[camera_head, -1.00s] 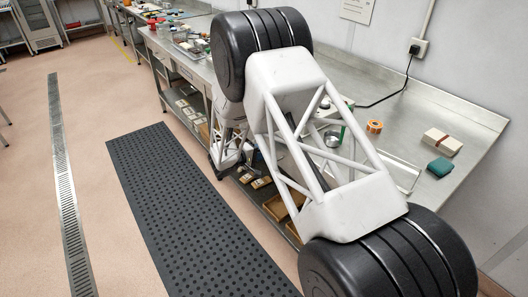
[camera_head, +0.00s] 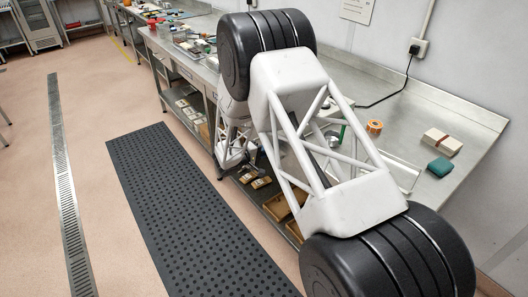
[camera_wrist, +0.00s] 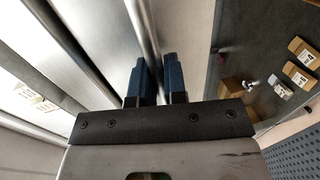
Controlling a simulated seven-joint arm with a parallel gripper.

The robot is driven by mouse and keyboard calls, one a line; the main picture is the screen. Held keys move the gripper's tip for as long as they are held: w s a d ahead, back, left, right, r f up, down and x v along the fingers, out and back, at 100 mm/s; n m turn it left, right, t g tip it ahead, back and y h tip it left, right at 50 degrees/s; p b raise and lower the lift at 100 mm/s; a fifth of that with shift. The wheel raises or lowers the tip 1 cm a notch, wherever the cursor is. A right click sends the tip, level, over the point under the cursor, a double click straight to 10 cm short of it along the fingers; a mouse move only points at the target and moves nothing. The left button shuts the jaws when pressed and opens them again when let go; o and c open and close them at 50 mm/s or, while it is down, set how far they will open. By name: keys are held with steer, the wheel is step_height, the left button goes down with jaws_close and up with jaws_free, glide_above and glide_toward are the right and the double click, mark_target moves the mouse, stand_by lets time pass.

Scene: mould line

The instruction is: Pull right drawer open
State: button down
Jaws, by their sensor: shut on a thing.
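In the wrist view, the steel front (camera_wrist: 98,38) of a drawer runs along the left of my gripper. A straight metal bar handle (camera_wrist: 145,28) stands off beside it. My gripper (camera_wrist: 144,82) has its two dark blue fingers on either side of the bar and is shut on it. To the left of the front is a bright surface (camera_wrist: 30,62) with small pale items (camera_wrist: 38,99); I cannot tell whether it is the drawer's inside. In the head view my arm hides the right drawer and most of my gripper.
In the head view, the steel bench (camera_head: 440,98) carries a green box (camera_head: 440,167), a pale box (camera_head: 442,142) and an orange roll (camera_head: 375,127). A lower shelf holds cartons, which also show in the wrist view (camera_wrist: 300,75). A black mat (camera_head: 180,205) lies clear on the floor.

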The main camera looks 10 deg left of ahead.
steer(key=shift+s, duration=0.1)
steer(key=f+v, duration=0.3)
steer(key=v, duration=1.2)
steer(key=s+a+f+v, duration=0.1)
steer(key=f+v, duration=0.2)
steer(key=v, duration=1.2)
steer(key=shift+s+a+f, duration=0.15)
steer(key=shift+s+a, duration=0.05)
steer(key=shift+a, duration=0.1)
steer(key=c, duration=1.2)
jaws_free()
steer(key=shift+s, duration=0.1)
steer(key=shift+v, duration=3.75)
